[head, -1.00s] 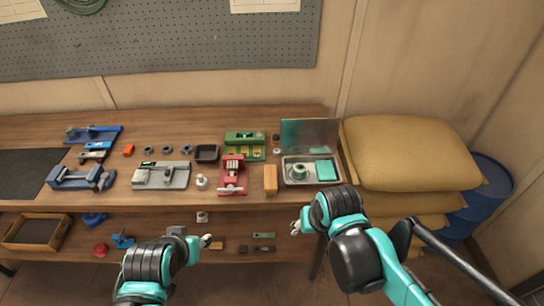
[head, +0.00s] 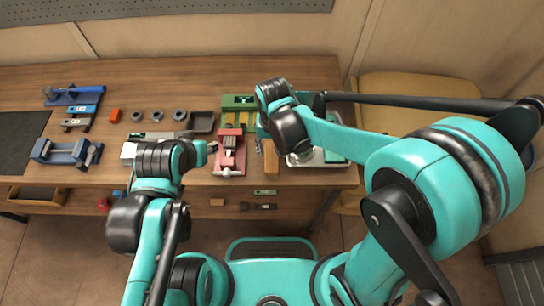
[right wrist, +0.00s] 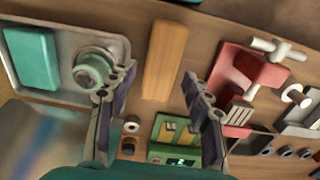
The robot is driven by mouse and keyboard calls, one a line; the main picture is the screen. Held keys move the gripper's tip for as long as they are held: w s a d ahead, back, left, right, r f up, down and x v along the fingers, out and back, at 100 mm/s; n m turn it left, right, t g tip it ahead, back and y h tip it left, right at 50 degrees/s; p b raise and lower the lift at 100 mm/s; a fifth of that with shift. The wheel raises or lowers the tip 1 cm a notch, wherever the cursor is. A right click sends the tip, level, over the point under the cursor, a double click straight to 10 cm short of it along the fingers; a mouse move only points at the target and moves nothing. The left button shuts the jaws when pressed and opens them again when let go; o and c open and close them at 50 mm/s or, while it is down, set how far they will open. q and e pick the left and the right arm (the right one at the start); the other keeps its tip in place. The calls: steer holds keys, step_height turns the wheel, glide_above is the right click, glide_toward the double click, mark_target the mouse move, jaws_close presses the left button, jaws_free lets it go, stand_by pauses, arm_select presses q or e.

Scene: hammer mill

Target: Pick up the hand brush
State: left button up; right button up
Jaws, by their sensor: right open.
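The hand brush, a long tan wooden block (head: 270,162), lies on the bench between the red vise and the metal tray, partly hidden by my right arm in the head view. In the right wrist view the block (right wrist: 165,58) shows plainly, lying lengthwise beyond and between the fingertips. My right gripper (right wrist: 158,80) is open and empty above the bench, apart from the block. In the head view the right gripper (head: 261,142) is mostly covered by its own wrist. My left gripper (head: 208,148) is over the bench's front, left of the red vise; its fingers are too small to judge.
The red vise (head: 230,155) stands left of the block. The metal tray (right wrist: 60,22) with a green ring part (right wrist: 92,70) and teal block (right wrist: 31,57) lies on its other side. A green fixture (right wrist: 176,135) is close behind. Several small parts fill the bench's left.

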mark_target(272, 156)
step_height(272, 156, down, 5)
steer(key=shift+a+r+b, duration=0.1)
steer(key=shift+a+b, duration=0.05)
steer(key=shift+b, duration=0.85)
steer(key=c, duration=1)
steer(key=shift+r, duration=0.2)
steer(key=r, duration=0.1)
steer(key=r+p, duration=0.1)
steer(key=r, duration=0.1)
steer(key=r+p, duration=0.1)
steer(key=shift+s+d+r, duration=0.1)
steer(key=shift+d+r, duration=0.15)
steer(key=shift+r, duration=0.05)
steer(key=s+d+r+p, duration=0.4)
steer(key=s+d+r, duration=0.2)
steer(key=d, duration=0.3)
steer(key=shift+d, duration=0.15)
